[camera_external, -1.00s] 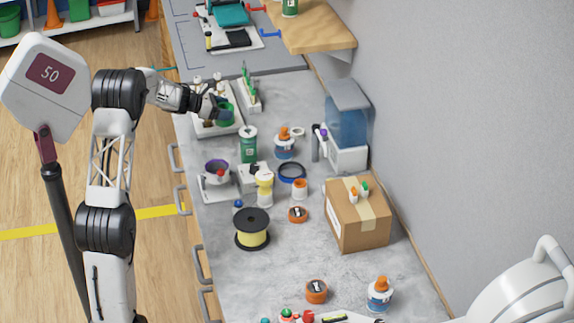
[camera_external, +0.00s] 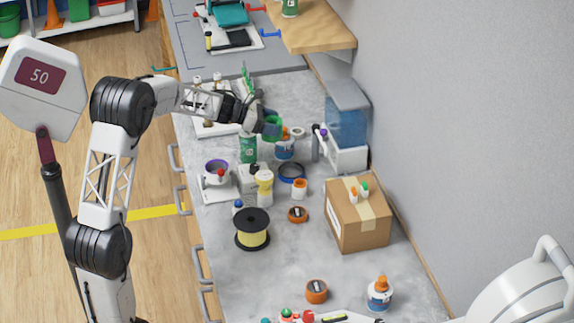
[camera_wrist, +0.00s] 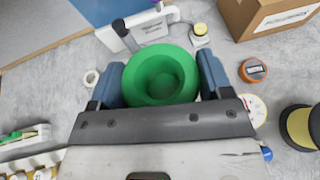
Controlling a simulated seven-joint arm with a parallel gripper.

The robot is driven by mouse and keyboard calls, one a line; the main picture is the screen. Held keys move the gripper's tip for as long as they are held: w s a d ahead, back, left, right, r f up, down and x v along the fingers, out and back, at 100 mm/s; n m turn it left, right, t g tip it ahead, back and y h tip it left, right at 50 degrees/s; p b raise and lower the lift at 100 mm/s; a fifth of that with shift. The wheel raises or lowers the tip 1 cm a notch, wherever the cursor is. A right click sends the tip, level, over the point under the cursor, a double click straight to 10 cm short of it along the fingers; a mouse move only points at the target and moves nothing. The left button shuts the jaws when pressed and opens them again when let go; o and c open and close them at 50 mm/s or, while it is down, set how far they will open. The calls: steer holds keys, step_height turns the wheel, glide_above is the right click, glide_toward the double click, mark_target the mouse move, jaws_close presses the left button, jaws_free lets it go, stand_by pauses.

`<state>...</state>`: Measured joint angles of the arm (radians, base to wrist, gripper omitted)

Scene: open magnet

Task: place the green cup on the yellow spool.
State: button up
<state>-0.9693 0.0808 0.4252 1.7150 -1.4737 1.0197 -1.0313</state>
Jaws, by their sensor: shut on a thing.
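The green cup (camera_wrist: 160,75) is between the two blue-grey fingers of my gripper (camera_wrist: 160,82) in the wrist view, with its open mouth facing the camera. In the external view my gripper (camera_external: 270,126) is shut on the cup (camera_external: 274,127) and holds it above the back part of the counter. The yellow spool (camera_external: 253,233) has black flanges and stands upright on the counter, nearer the camera and apart from the cup. It shows partly at the right edge of the wrist view (camera_wrist: 300,126).
A green can (camera_external: 248,147), a glue bottle (camera_external: 285,146), a yellow bottle (camera_external: 264,187) and a scale with a bowl (camera_external: 216,174) stand between cup and spool. A cardboard box (camera_external: 357,212) is at the right. The counter in front of the spool is mostly clear.

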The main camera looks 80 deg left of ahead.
steer(key=w+d+r+m+h, duration=0.1)
steer(key=w+d, duration=0.2)
steer(key=d, duration=0.5)
steer(key=w+d+r+m+h, duration=0.1)
steer(key=w+d+r, duration=0.1)
steer(key=d, duration=0.6)
steer(key=s+d+f+n+y, duration=0.1)
steer(key=s+d+f, duration=0.1)
steer(key=s+d, duration=0.4)
steer(key=s+d+f+n+y, duration=0.1)
steer(key=s+d, duration=0.6)
steer(key=s, duration=0.9)
steer(key=s+d+f+n+y, duration=0.2)
steer(key=s+d, duration=0.5)
steer(key=s, duration=0.5)
steer(key=shift+d+f+y, duration=0.2)
steer(key=shift+f+y, duration=0.1)
steer(key=shift+f, duration=0.3)
glide_above(242, 221)
steer(key=shift+a+f, duration=0.1)
steer(key=shift+f, duration=0.65)
steer(key=shift+f, duration=1.75)
